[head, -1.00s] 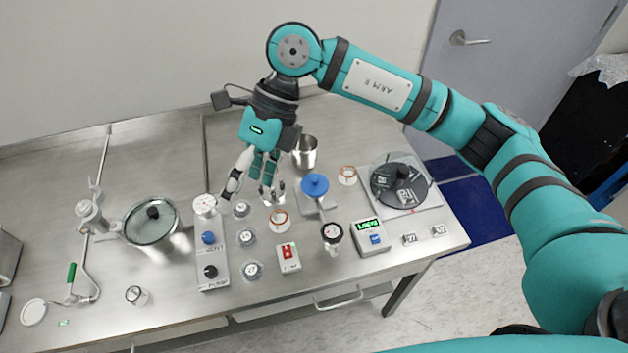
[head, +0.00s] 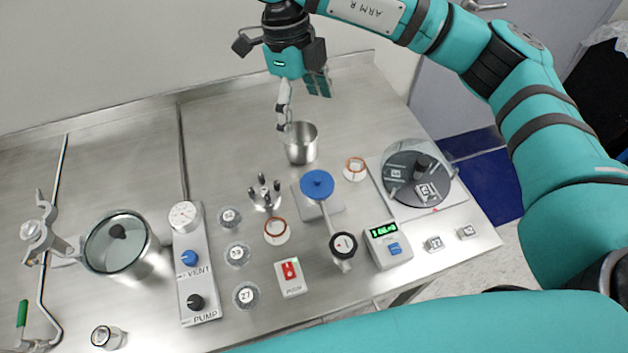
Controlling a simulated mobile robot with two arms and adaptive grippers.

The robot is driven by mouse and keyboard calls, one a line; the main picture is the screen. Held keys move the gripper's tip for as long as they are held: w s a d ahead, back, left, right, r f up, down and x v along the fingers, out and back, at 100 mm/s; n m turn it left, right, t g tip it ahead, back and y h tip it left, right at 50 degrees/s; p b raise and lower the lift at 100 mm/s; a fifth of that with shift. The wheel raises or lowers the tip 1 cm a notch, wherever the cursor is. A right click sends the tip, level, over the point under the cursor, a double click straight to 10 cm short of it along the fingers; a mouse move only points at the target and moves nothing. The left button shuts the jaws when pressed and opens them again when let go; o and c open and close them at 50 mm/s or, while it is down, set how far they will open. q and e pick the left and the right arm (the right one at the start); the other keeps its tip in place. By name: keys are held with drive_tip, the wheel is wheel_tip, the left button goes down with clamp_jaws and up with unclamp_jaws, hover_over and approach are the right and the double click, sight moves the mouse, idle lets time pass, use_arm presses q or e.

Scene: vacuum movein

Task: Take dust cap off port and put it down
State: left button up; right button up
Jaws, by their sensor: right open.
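The round blue dust cap (head: 317,183) sits on top of the port, which has a pale square base (head: 327,210) on the steel bench. The port itself is mostly hidden under the cap. My right gripper (head: 301,104) is open, with its fingers pointing down and nothing between them. It is behind the blue cap, above the back of the bench and close to the steel cup. Its light-grey finger overlaps the cup's left rim in the picture; I cannot tell whether they touch. My left gripper is not in view.
A steel cup (head: 302,144) stands behind the cap. A small pronged stand (head: 264,194), an orange-ringed piece (head: 277,231) and a black-faced gauge (head: 343,246) surround the port. A clear-covered turntable (head: 415,178) is at right. The back left of the bench is clear.

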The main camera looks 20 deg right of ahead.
wheel_tip(320, 180, down, 2)
drive_tip(key=w, duration=0.1)
drive_tip(key=p, duration=0.3)
hover_over(317, 178)
drive_tip(key=w, duration=0.1)
drive_tip(key=f, duration=1.1)
drive_tip(key=shift+a, duration=0.3)
drive_tip(key=f+p, duration=0.2)
drive_tip(key=f, duration=0.1)
drive_tip(key=s+f, duration=0.1)
drive_tip(key=shift+s+d+f+p, duration=0.1)
drive_tip(key=shift+d+f+p, duration=0.2)
drive_tip(key=shift+d+p, duration=0.1)
drive_tip(key=shift+a+f, duration=0.1)
drive_tip(key=shift+f, duration=0.15)
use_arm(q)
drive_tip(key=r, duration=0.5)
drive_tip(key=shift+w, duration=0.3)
use_arm(e)
drive_tip(key=c, duration=0.9)
